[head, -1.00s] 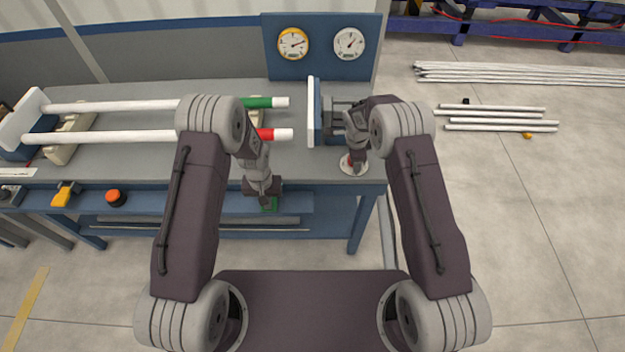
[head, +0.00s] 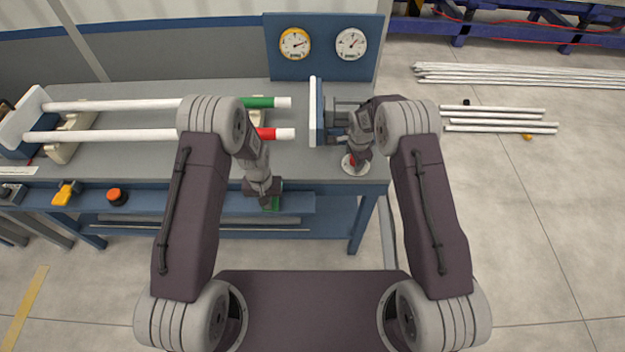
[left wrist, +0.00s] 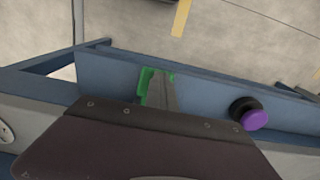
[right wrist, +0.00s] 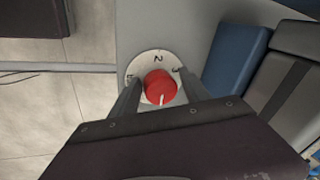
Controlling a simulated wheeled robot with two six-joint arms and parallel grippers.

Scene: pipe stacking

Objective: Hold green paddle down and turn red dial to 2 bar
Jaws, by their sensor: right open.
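The green paddle (head: 275,203) is on the bench's front rail, partly hidden by my left gripper (head: 264,203). In the left wrist view the green paddle (left wrist: 146,80) shows on both sides of my left fingers, which are together over it. I cannot tell how far the paddle is pressed. The red dial (right wrist: 160,86) sits on a white round plate with numbers. My right gripper (right wrist: 158,84) is open, with one finger on each side of the dial. The "2" is at the plate's top; the dial's white mark points down, toward my wrist. In the head view the dial (head: 351,161) is partly hidden.
Two gauges, yellow-rimmed (head: 295,44) and white (head: 351,44), are on the blue back panel. White pipes with green (head: 259,102) and red (head: 266,134) bands lie on the bench. A blue upright plate (head: 318,112) stands near my right gripper. An orange button (head: 117,196) is on the front rail.

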